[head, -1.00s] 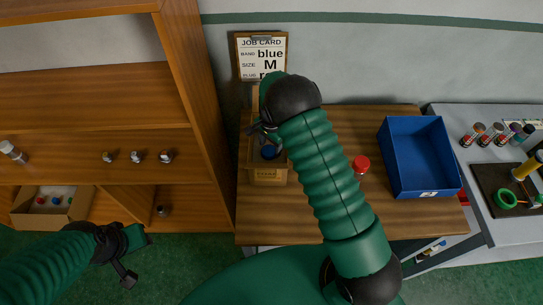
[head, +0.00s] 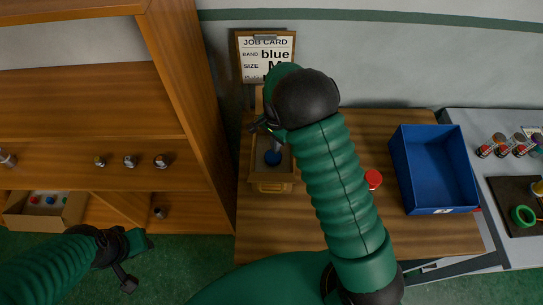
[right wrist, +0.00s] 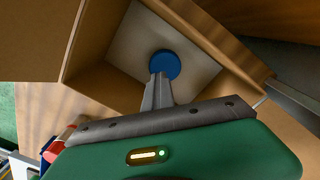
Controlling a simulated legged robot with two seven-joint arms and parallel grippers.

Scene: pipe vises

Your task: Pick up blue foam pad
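The blue foam pad (head: 273,157) looks like a small round blue disc. It lies in an open cardboard box (head: 272,187) on the wooden table. In the right wrist view the pad (right wrist: 164,65) is on the pale floor of the box. My right gripper (head: 260,124) is over the box's far left part. In the right wrist view its fingers (right wrist: 158,80) are together, and their tips overlap the pad's near edge in the picture; the pad looks to be beyond them, not held. My left gripper (head: 132,264) is at the lower left, away from the box; its opening is unclear.
A blue bin (head: 434,172) and a red-topped object (head: 373,179) stand to the right on the table. A job card (head: 266,57) reading "blue" and "M" leans at the back wall. A wooden shelf (head: 190,110) rises close on the left, with another cardboard box (head: 45,222) low down.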

